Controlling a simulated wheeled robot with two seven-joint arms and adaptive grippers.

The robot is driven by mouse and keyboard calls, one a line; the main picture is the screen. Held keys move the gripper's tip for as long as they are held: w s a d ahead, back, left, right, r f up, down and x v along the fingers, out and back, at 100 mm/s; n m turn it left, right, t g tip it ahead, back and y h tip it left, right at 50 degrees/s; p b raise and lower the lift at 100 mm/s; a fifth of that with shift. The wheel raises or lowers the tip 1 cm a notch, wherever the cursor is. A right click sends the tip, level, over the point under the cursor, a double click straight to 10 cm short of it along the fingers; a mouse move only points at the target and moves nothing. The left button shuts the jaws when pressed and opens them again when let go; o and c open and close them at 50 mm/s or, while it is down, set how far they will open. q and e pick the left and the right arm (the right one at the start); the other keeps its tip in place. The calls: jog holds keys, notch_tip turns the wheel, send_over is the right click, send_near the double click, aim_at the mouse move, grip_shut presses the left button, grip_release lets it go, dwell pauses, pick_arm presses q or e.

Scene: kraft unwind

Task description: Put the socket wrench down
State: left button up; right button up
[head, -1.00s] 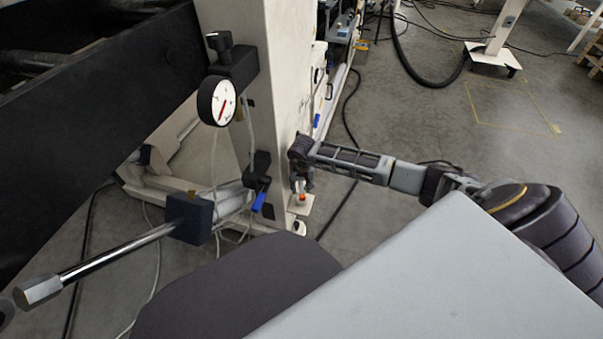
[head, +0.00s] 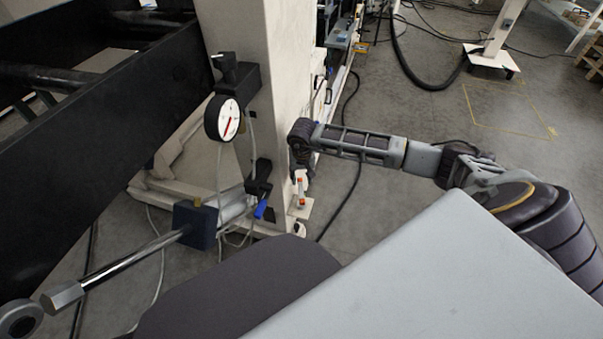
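A grey metal ring (head: 20,318) shows at the lower left edge, beside the hex end of a steel shaft (head: 130,260). It may be the head of the socket wrench; its other parts are cut off, and I cannot tell what holds it. My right arm comes in from the right, and its wrist bends down beside the cream machine post. My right gripper (head: 300,176) is small and partly hidden there, so its finger opening is unclear. My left gripper is out of view.
A white dial gauge (head: 223,118) is fixed to the cream post (head: 252,40). A dark blue block (head: 196,224) carries the shaft. A long black beam (head: 100,140) crosses the left. Cables lie on the floor; open floor (head: 430,120) lies to the right.

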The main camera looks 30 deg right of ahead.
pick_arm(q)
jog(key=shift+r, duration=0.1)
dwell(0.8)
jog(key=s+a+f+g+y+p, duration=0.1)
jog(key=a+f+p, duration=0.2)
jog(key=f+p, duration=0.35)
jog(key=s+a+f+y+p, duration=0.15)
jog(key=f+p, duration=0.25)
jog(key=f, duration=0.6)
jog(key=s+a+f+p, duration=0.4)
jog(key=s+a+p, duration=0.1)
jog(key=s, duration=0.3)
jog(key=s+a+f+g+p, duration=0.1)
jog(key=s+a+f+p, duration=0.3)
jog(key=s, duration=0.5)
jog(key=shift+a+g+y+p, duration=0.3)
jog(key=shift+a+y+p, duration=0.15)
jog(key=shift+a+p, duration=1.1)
